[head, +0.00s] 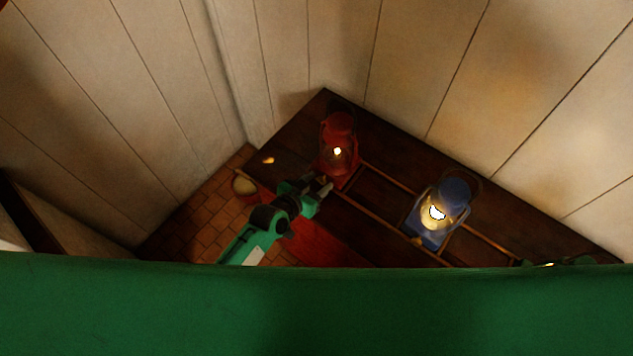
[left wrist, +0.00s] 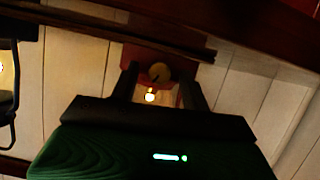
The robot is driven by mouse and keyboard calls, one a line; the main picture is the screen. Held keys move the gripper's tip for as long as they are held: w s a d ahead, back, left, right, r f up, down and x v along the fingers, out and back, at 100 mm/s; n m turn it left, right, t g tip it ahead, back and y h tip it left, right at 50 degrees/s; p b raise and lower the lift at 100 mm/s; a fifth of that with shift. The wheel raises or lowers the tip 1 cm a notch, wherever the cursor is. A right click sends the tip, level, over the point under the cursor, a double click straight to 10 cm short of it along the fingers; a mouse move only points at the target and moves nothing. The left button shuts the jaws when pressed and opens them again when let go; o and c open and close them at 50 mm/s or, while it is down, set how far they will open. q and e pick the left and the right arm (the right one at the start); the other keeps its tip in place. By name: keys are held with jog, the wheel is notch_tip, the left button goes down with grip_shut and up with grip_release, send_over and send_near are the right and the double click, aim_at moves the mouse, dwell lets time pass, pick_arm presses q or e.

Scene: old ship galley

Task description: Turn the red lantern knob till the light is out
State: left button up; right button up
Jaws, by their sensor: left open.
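The red lantern (head: 338,130) stands on the dark wooden counter near the wall corner, and its flame is lit. My left gripper (head: 324,187) is at the lantern's near side, low by its base. In the left wrist view, a round brassy knob (left wrist: 159,72) shows between the open fingers of the left gripper (left wrist: 160,82), in front of the red base (left wrist: 134,55). A bright glow shows just below the knob there. I cannot tell whether the fingers touch the knob. A small green part, likely of my right gripper, shows at the lower right; its fingers are hidden.
A lit blue lantern (head: 453,195) stands to the right on the same counter (head: 375,215), which has thin wooden rails. A pale-topped round container (head: 244,185) is left of my left gripper. Plank walls close in behind. My green body hides the foreground.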

jog(key=shift+d, duration=0.15)
pick_arm(q)
jog(key=c, duration=1)
pick_arm(e)
jog(key=shift+d+f, duration=0.1)
jog(key=shift+d, duration=0.3)
jog(key=shift+f, duration=0.1)
pick_arm(q)
jog(key=n+b, duration=0.1)
jog(key=n+h+b, duration=0.1)
jog(key=b, duration=0.1)
jog(key=shift+a+f+g, duration=0.15)
jog(key=shift+f+g, duration=0.1)
jog(key=shift+g, duration=0.15)
jog(key=shift+w+n+h+b, duration=0.1)
jog(key=shift+n+h+b, duration=0.45)
jog(key=shift+b, duration=0.5)
jog(key=shift+r+n+g+h+b, duration=0.1)
jog(key=shift+n+g+h+b, duration=0.2)
jog(key=shift+n+b, duration=0.2)
pick_arm(e)
jog(key=shift+a+f, duration=0.15)
jog(key=shift+f, duration=1.3)
jog(key=shift+a+f, duration=0.15)
jog(key=shift+f, duration=1.3)
jog(key=shift+d, duration=0.15)
